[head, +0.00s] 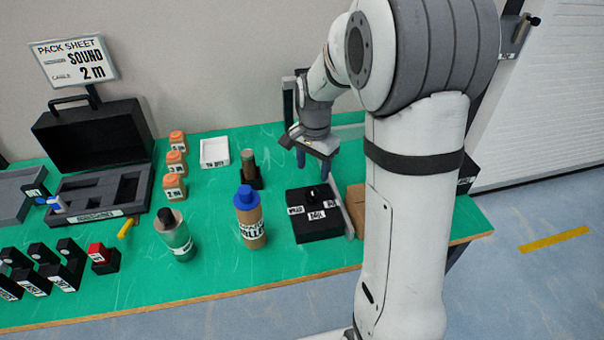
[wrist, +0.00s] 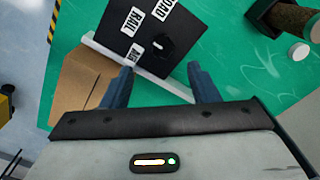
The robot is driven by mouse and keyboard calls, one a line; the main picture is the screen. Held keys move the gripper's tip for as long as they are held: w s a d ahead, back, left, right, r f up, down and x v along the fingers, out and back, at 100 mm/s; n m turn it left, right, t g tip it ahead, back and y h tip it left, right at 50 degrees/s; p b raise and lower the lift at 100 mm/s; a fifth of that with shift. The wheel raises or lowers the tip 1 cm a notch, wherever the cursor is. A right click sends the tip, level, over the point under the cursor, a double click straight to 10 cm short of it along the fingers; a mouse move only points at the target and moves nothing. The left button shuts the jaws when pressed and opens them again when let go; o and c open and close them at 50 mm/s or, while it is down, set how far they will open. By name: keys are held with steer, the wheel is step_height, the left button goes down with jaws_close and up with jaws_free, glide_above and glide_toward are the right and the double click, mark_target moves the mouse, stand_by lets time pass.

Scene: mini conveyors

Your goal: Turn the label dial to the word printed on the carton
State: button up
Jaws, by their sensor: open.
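The label dial is a flat black box (head: 322,230) on the green bench, with a small round black knob on top. In the wrist view the box (wrist: 178,62) carries white labels around the knob (wrist: 158,45); one reads RAIL, one is cut off and ends in OAD, and one is partly hidden by a finger. The knob has a white mark. The brown carton (wrist: 85,82) lies beside the box, beyond a pale rail; its printed word is not visible. In the head view the carton (head: 356,199) is mostly behind my arm. My gripper (head: 315,160) is open and empty above the box's far side.
A pale rail (wrist: 140,70) runs between box and carton. A blue-capped bottle (head: 250,222) and a dark holder with a cylinder (head: 249,165) stand left of the dial. A black open case (head: 92,135), orange-topped blocks (head: 175,187) and a sign reading SOUND 2 m (head: 75,62) are further left.

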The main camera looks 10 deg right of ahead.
mark_target(312, 191)
steer(key=shift+w+f, duration=0.3)
steer(key=shift+f, duration=0.45)
step_height(312, 191, down, 7)
steer(key=shift+r, duration=0.1)
steer(key=shift+c, duration=0.2)
